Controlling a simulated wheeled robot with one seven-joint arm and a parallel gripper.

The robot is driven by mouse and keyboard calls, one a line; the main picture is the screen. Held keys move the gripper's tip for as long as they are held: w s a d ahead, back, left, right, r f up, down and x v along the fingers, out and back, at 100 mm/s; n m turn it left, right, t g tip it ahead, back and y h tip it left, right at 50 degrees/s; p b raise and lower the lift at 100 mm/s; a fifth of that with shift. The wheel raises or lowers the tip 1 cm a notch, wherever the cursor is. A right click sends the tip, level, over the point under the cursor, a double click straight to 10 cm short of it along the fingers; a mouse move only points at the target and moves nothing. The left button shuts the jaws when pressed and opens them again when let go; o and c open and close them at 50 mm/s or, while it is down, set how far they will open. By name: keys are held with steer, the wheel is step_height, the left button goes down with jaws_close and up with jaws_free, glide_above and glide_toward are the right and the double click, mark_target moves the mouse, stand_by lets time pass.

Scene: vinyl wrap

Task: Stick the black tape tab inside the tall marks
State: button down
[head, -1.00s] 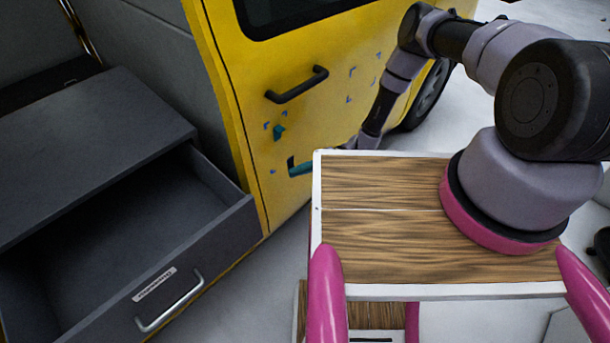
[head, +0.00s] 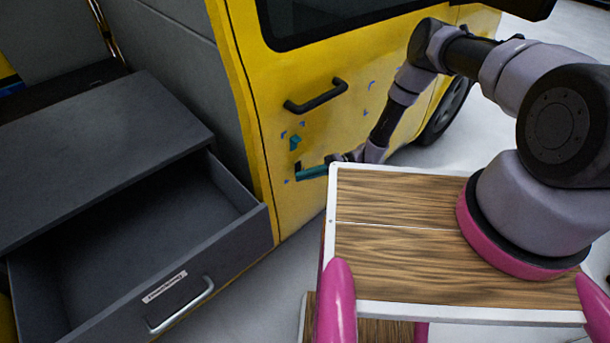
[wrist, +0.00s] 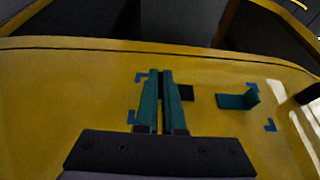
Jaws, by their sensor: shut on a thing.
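My gripper (wrist: 161,78) has teal fingers, which are close together on the upright part of the black tape tab (wrist: 187,92). The tab's flat black part sticks out to the right of the fingers in the wrist view. In the head view the black tab (head: 298,168) shows at the fingertips, close to the yellow door (head: 350,55). I cannot tell whether it touches the door. Blue corner marks lie left of the fingers (wrist: 140,76) and farther right (wrist: 270,125). The fingers hide part of the door between them. I cannot tell the tall marks apart for sure.
A teal tab (wrist: 236,100) stands on the door beside the black one. A black door handle (head: 316,97) is above. A grey cabinet (head: 95,150) with an open drawer (head: 215,265) stands left. A wood-topped cart (head: 400,262) is in front.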

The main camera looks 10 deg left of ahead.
steer(key=shift+w+a, duration=0.6)
steer(key=shift+a, duration=0.05)
stand_by(1.4)
steer(key=c, duration=1)
jaws_free()
steer(key=shift+o, duration=0.2)
